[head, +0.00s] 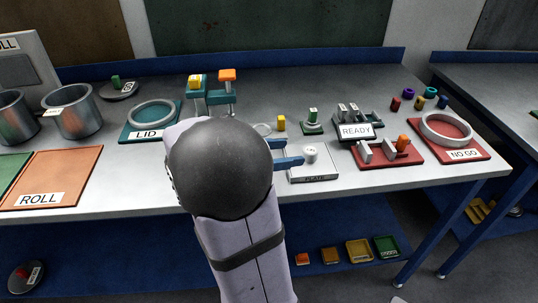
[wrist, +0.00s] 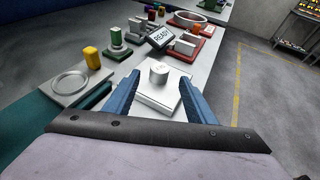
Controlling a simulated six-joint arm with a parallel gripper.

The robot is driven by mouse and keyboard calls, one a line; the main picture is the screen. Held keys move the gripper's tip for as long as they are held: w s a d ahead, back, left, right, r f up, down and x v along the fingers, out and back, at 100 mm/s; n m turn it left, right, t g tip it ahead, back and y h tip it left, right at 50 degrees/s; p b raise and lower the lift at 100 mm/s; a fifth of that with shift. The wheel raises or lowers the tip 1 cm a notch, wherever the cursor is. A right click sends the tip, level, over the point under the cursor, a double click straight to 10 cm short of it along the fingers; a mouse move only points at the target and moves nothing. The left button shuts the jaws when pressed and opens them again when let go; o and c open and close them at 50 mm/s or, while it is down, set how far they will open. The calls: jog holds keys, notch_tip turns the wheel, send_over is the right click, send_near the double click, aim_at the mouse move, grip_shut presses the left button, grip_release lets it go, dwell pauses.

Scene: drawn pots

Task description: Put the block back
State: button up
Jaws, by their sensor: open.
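My gripper (head: 292,153) is open and empty, its two blue fingers pointing at a short white cylindrical block (head: 310,155). In the wrist view this white block (wrist: 159,73) stands upright between the fingertip lines, apparently just beyond the tips. It is on a pale plate (head: 324,177) with a label on its front edge. A green block (head: 313,115) stands on a small round-topped base. The frames do not show which block the task means.
Right of the plate are a READY stand (head: 355,131), a red base with grey blocks and an orange piece (head: 403,143), and a NO GO tray (head: 468,154). A teal stand (head: 222,97) with yellow and orange tops rises behind my arm. The table's front edge is close.

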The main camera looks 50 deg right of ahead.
jog(key=shift+v, duration=2.45)
